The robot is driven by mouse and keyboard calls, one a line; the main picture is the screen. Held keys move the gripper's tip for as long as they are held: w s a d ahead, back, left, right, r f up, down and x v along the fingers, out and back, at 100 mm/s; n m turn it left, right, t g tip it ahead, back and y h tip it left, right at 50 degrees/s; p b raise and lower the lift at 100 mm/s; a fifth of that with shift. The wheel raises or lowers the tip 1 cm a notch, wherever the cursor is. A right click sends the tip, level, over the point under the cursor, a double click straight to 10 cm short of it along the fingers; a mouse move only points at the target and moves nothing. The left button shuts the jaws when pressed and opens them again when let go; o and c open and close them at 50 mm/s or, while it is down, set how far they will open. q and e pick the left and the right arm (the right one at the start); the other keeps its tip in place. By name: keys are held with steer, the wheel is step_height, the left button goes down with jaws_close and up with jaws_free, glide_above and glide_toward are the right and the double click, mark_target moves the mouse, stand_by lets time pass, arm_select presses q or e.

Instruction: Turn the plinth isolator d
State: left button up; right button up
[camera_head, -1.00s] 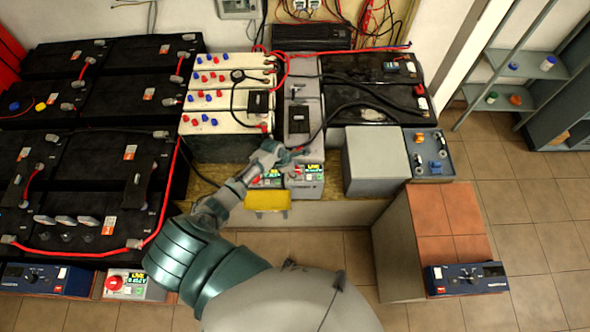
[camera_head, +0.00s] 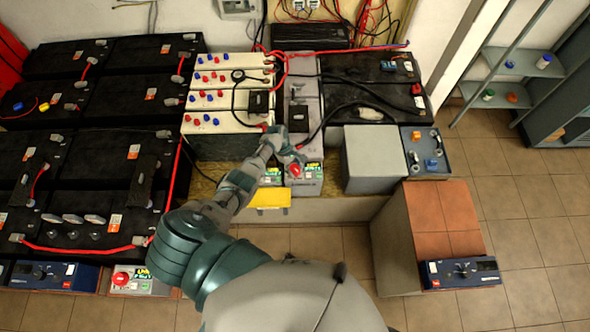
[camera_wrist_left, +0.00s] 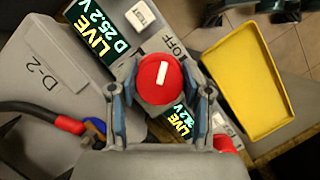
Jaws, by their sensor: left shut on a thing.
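The plinth isolator d is a red round knob (camera_wrist_left: 162,78) with a white bar, on a grey box with a lit display (camera_wrist_left: 100,28) reading LIVE and D 25.2V. The white bar stands nearly upright, slightly tilted, and OFF is printed beside the knob. My left gripper (camera_wrist_left: 162,97) is shut on the knob, one finger on each side. In the head view the red knob (camera_head: 295,170) shows just below my left gripper (camera_head: 291,157), in front of the grey battery. My right gripper is not in view.
A second red knob (camera_wrist_left: 225,143) and display (camera_wrist_left: 180,122) sit close by in the wrist view. A yellow tray (camera_wrist_left: 243,80) is beside the box. A grey block marked D-2 (camera_wrist_left: 40,78) stands on the other side. Black cables cross the batteries behind.

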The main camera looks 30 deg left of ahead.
arm_select(q)
steer(key=m+g+b, duration=0.1)
steer(key=m, duration=0.1)
steer(key=m+b, duration=0.1)
steer(key=m, duration=0.2)
steer(key=shift+f+g+y, duration=0.15)
steer(key=shift+g+y, duration=0.25)
steer(key=shift+m+g+y+b, duration=0.35)
steer(key=shift+m+b, duration=0.35)
steer(key=shift+m, duration=0.6)
steer(key=shift+w+m, duration=0.1)
steer(key=shift+m, duration=0.2)
steer(key=o, duration=1.2)
steer(key=shift+a, duration=0.1)
steer(key=shift+c, duration=0.2)
steer(key=v, duration=1.2)
steer(key=shift+w, duration=0.2)
